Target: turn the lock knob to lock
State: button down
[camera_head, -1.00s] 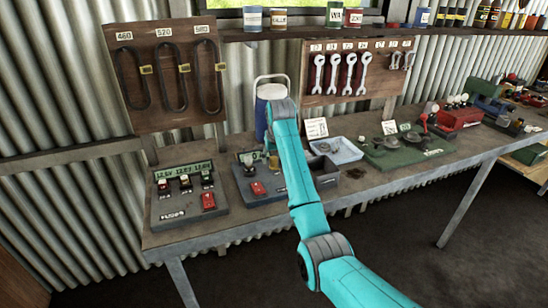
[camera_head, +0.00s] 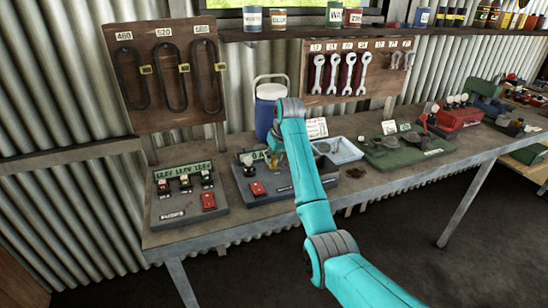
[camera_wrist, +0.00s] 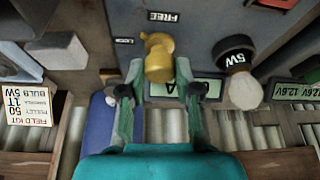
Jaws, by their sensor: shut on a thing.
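The brass-yellow lock knob (camera_wrist: 160,62) sits on a dark grey panel (camera_wrist: 205,22), in the upper middle of the wrist view. The labels FREE (camera_wrist: 165,17) and LOCK (camera_wrist: 124,41) are printed beside it. My gripper (camera_wrist: 160,74) has one finger on each side of the knob and is shut on it. The wrist view is upside down to the bench. In the head view my gripper (camera_head: 278,160) is over the middle panel (camera_head: 264,190), and my wrist hides most of the knob. Which mark the knob points to is unclear.
A blue jug (camera_head: 269,95) stands just behind. A white-blue tray (camera_head: 338,150) is to the right, another panel (camera_head: 190,200) to the left. A red switch (camera_head: 257,188) is on the middle panel.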

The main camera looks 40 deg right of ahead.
jog(key=n+y, duration=0.1)
jog(key=n, duration=0.2)
jog(key=shift+d+n, duration=0.1)
jog(key=shift+n, duration=0.2)
jog(key=shift+n+g+y, duration=0.4)
jog(key=shift+n+y, duration=0.5)
jog(key=shift+n, duration=0.8)
jog(key=c, duration=0.8)
grip_release()
jog(key=v, duration=0.7)
jog(key=shift+r, duration=0.25)
jog(key=shift+s+d, duration=0.1)
